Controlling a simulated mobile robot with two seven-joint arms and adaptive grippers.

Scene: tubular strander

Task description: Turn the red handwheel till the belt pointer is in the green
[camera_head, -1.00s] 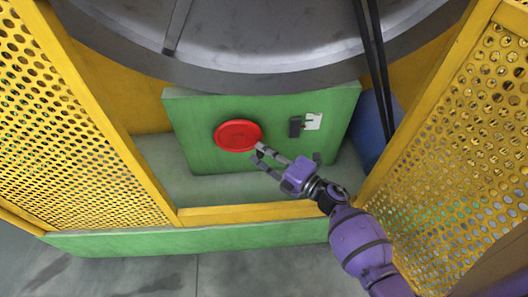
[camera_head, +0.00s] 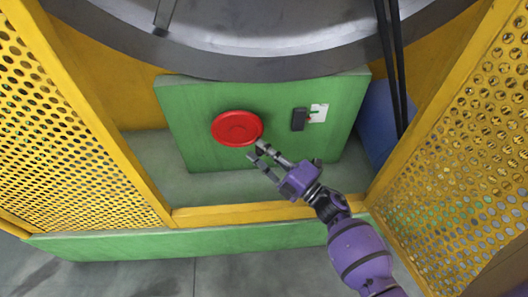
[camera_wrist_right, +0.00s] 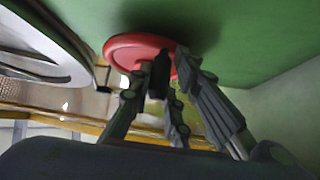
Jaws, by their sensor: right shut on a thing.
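The red handwheel (camera_head: 237,128) is a round disc on the green panel (camera_head: 205,155). My right gripper (camera_head: 259,151) is at the wheel's lower right rim. In the right wrist view, my gripper's fingers (camera_wrist_right: 168,85) are closed about the edge of the handwheel (camera_wrist_right: 128,44), and they hide part of it. Right of the wheel, a small dark block (camera_head: 299,119) sits beside a white plate (camera_head: 318,113) with small green and red marks. The pointer is too small to read. My left gripper is not in view.
Perforated yellow guards (camera_head: 62,130) (camera_head: 462,165) stand on both sides. A large grey drum (camera_head: 260,60) hangs over the panel. Dark belts (camera_head: 392,60) run down at the right, near a blue part (camera_head: 376,130). A yellow rail (camera_head: 250,213) crosses in front.

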